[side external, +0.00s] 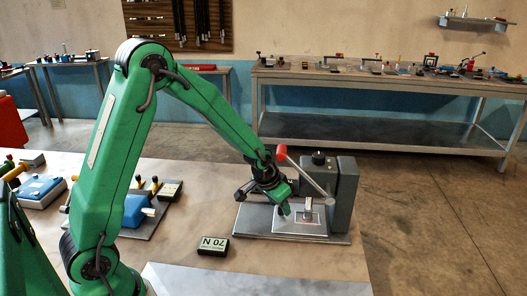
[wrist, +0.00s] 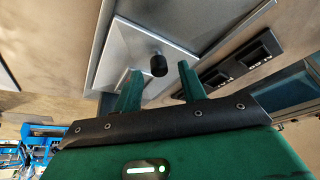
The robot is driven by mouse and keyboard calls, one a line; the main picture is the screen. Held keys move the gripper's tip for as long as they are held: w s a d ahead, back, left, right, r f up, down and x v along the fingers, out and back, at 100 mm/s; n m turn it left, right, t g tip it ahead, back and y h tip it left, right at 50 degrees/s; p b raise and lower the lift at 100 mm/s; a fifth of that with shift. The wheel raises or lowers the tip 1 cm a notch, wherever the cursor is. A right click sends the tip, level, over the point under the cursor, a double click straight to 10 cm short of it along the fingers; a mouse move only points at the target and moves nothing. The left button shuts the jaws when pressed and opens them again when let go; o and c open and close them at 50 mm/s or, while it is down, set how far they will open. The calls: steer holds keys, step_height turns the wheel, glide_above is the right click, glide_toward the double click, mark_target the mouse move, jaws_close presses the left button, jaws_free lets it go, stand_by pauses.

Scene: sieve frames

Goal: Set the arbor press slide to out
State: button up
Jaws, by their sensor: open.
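The arbor press (side external: 343,195) stands on a grey base plate on the bench, with a red-tipped lever (side external: 281,153) slanting up to the left. A light metal slide plate (side external: 290,226) lies at the front of its base; it also shows in the wrist view (wrist: 135,48). A short black knob (wrist: 158,66) stands up from the plate. My gripper (side external: 280,204) hangs low over the slide plate. In the wrist view its two green fingers (wrist: 160,88) are apart and empty, with the knob ahead of the gap between them. Whether a finger touches the plate is unclear.
A black "70 N" block (side external: 213,246) lies left of the press. Blue fixtures (side external: 137,209) stand farther left, behind my arm. Another cluttered bench (side external: 390,79) stands far behind.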

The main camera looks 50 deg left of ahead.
steer(key=shift+w+f, duration=0.2)
steer(key=shift+f, duration=0.3)
jaws_close()
steer(key=shift+y, duration=0.4)
steer(key=s+a, duration=0.5)
steer(key=a, duration=0.1)
steer(key=shift+s, duration=0.4)
jaws_free()
steer(key=shift+d+r, duration=0.1)
steer(key=shift+r, duration=0.1)
steer(key=v, duration=0.7)
steer(key=shift+r, duration=0.2)
